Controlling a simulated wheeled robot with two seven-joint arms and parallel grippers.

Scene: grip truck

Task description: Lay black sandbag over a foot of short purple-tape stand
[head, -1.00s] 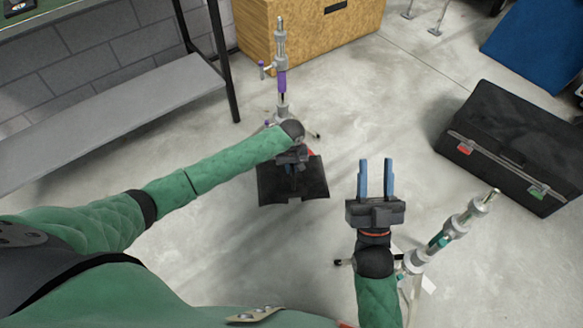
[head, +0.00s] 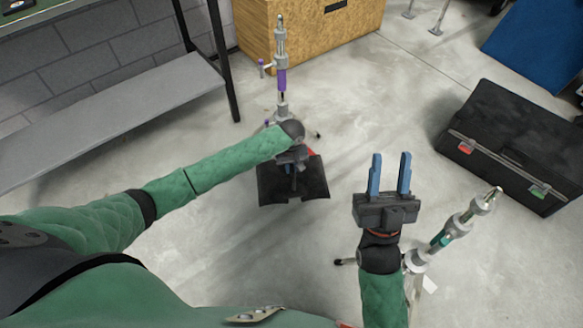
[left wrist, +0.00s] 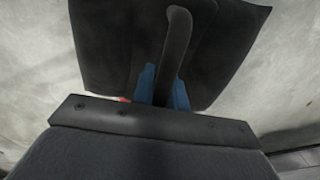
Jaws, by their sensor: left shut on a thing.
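The short purple-tape stand (head: 282,82) stands upright by the wooden box, with its feet on the floor. My left forearm and wrist hide part of its base. The black sandbag (head: 312,183) hangs from my left gripper (head: 298,160), in front of the stand and apart from its visible feet. In the left wrist view, the blue fingers of my left gripper (left wrist: 163,85) are shut on the handle strap of the sandbag (left wrist: 110,40). My right gripper (head: 389,174) is open and empty, with its blue fingers pointing away from me.
A teal-tape stand (head: 440,240) leans in the picture beside my right arm. A black toolbox (head: 515,145) lies on the floor at right. The wooden box (head: 310,35) is behind the purple stand. A grey shelf (head: 110,110) is at left.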

